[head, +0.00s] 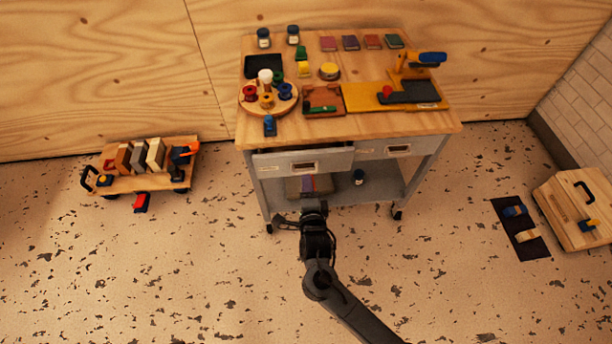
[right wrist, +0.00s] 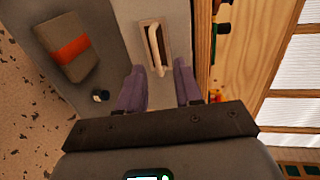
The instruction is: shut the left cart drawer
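The cart's left drawer (head: 270,166) has a grey front that stands out a little past the right drawer's front, with a dark gap above it. Its pale handle (head: 303,166) also shows in the right wrist view (right wrist: 155,50). The right drawer (head: 372,151) looks flush with the cart. My right gripper (head: 313,208) is in front of the cart, below the left drawer in the head view. In the right wrist view its two fingers (right wrist: 160,80) are apart and empty, facing the handle; I cannot tell whether they touch anything. My left gripper is not in view.
The wooden cart top (head: 350,128) holds a round spool tray (head: 287,106), jars and a yellow board (head: 362,99). A box with an orange band (right wrist: 68,50) and a small jar (head: 358,177) are on the lower shelf. Floor in front is clear.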

